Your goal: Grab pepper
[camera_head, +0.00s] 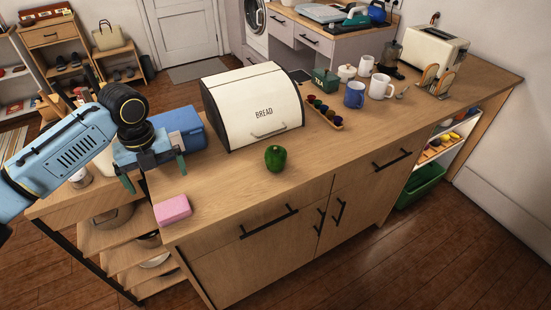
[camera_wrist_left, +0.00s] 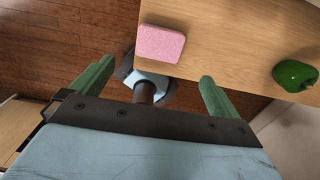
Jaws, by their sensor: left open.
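A green pepper (camera_head: 275,158) sits on the wooden counter, in front of the bread box and near the counter's front edge. It also shows at the right edge of the left wrist view (camera_wrist_left: 296,75). My left gripper (camera_head: 153,181) is open and empty, at the counter's left end, left of the pepper and apart from it. In the left wrist view its two green fingers (camera_wrist_left: 154,88) are spread wide, with the pepper outside them to the right. My right gripper is not in view.
A pink sponge (camera_head: 173,209) lies on the counter between my left gripper and the front corner. The white bread box (camera_head: 252,106) stands behind the pepper. A blue box (camera_head: 180,128) is behind my gripper. The counter (camera_head: 350,148) right of the pepper is clear.

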